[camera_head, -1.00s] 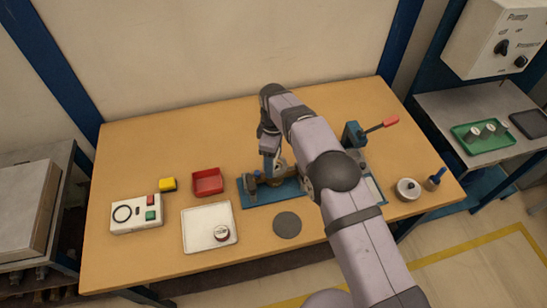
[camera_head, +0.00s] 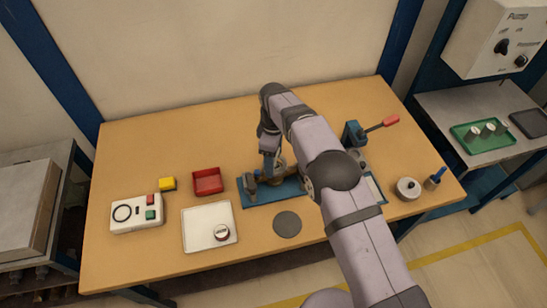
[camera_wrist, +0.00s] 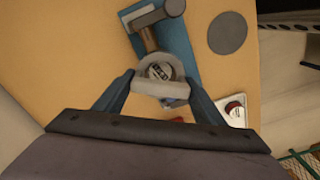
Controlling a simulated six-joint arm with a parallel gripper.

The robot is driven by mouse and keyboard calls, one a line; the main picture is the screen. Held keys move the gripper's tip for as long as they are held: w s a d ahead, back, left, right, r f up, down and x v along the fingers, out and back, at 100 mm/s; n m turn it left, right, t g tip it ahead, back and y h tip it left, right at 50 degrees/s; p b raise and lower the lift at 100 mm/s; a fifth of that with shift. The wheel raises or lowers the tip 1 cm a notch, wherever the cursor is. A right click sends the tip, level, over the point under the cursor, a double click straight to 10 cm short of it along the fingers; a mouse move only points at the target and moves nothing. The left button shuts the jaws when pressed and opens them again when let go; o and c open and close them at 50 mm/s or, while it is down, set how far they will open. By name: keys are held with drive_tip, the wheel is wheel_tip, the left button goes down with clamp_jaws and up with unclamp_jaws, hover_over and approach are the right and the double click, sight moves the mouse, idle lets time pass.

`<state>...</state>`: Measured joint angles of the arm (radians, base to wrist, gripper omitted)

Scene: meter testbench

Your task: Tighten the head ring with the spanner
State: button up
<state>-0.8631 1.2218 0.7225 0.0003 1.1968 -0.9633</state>
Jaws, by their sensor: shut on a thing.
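The meter head (camera_wrist: 160,71) shows as a round dial face in the wrist view, above the blue fixture plate (camera_wrist: 183,48). A pale grey C-shaped piece, which looks like the spanner (camera_wrist: 152,89), lies around the dial. My gripper (camera_wrist: 160,78) has its two blue fingers on either side of this grey piece and is shut on it. The head ring itself cannot be made out under the spanner. In the head view my gripper (camera_head: 270,168) is low over the fixture, and my arm hides part of it.
A grey clamp (camera_wrist: 155,12) stands on the plate. A dark round pad (camera_head: 287,224) lies in front of the fixture.

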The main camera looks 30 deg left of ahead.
drive_tip(key=shift+f+b, duration=1.15)
drive_tip(key=shift+f, duration=0.25)
idle(2.7)
idle(0.5)
